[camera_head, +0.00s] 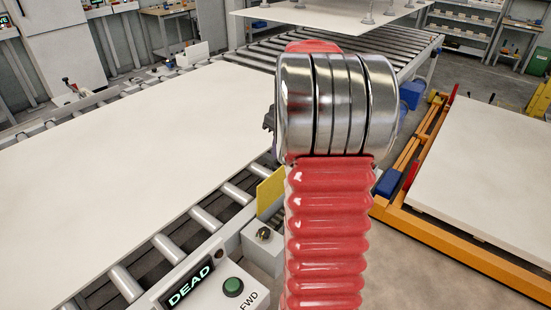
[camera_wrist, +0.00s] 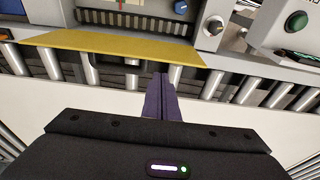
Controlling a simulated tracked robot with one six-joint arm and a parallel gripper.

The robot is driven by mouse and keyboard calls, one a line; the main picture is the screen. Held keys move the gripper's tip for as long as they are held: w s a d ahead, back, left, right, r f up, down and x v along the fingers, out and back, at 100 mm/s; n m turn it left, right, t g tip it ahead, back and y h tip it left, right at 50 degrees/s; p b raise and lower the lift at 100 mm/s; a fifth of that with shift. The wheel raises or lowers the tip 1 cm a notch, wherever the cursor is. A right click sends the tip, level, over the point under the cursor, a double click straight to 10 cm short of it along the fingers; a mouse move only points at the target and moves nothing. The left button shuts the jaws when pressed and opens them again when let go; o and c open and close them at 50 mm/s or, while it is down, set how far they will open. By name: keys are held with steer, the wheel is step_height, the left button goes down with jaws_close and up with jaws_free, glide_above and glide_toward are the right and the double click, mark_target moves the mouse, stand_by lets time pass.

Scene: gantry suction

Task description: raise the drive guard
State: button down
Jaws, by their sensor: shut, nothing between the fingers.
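The drive guard looks to be the yellow panel (camera_wrist: 110,46) across the upper part of the wrist view. It also shows in the head view (camera_head: 270,193), at the side of the roller conveyor and partly hidden by my arm. A dark ribbed strip (camera_wrist: 110,18) shows beyond it. My gripper (camera_wrist: 162,76) has its two dark fingers together with nothing between them. The fingertips appear just short of the panel's near edge, right of its middle; I cannot tell whether they touch. In the head view my arm hides most of the gripper.
A large pale sheet (camera_head: 110,150) lies on the conveyor rollers (camera_head: 208,218). An orange-framed pallet lift (camera_head: 440,238) is at right.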

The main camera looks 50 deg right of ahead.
step_height(320, 180, up, 7)
steer(key=s, duration=0.1)
steer(key=shift+s, duration=0.2)
steer(key=shift+f, duration=0.1)
stand_by(0.5)
